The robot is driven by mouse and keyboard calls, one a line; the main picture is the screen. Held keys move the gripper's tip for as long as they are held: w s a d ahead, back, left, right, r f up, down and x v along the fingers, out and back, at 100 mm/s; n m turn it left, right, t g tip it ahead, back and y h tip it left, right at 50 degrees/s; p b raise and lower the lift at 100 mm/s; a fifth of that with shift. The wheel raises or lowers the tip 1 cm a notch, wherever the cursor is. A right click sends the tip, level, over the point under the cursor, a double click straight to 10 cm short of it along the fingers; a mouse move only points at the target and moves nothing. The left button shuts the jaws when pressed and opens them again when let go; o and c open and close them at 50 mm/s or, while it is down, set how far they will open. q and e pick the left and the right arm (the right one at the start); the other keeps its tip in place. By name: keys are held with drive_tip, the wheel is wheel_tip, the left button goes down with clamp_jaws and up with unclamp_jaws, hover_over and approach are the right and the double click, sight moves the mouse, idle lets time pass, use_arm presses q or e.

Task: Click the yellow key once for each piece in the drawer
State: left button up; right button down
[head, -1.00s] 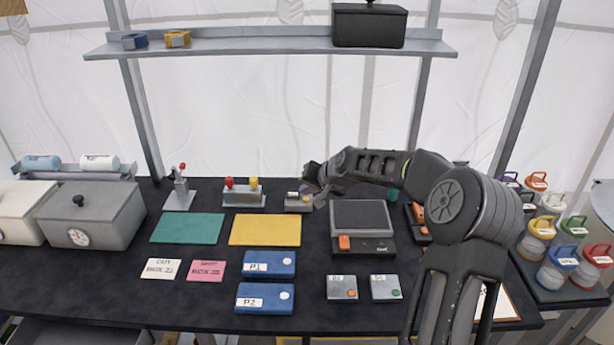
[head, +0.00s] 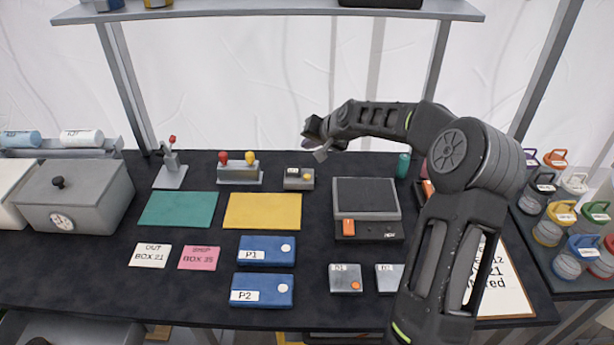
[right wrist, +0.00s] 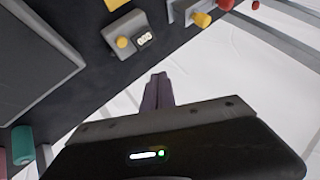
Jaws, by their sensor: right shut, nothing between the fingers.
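The yellow key is a small round yellow button on a grey box (head: 291,183) at the back middle of the table. In the right wrist view the same box (right wrist: 140,50) shows its yellow key (right wrist: 122,42) beside a small display with marks too small to read. My right gripper (head: 314,143) is shut and empty, raised above and apart from the box. Its closed fingers (right wrist: 157,92) also show in the right wrist view. I cannot make out an open drawer or any pieces in it. My left gripper is out of view.
A stand with red and yellow knobs (head: 240,174) and a lever (head: 170,172) stand left of the key box. A scale-like device (head: 366,199) stands to its right. Teal (head: 178,209) and yellow (head: 262,211) mats and blue P1, P2 boxes (head: 266,251) lie in front.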

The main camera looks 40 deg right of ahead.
drive_tip(key=b, duration=0.4)
hover_over(309, 178)
wheel_tip(309, 178, down, 7)
drive_tip(key=shift+r, duration=0.15)
drive_tip(key=shift+f+b, duration=0.45)
drive_tip(key=shift+f, duration=0.3)
idle(1.1)
drive_tip(key=shift+f+b, duration=0.4)
drive_tip(key=shift+b, duration=0.2)
drive_tip(key=shift+f+b, duration=0.55)
idle(0.6)
drive_tip(key=shift+r, duration=0.1)
drive_tip(key=shift+r+p, duration=0.4)
drive_tip(key=shift+r, duration=0.45)
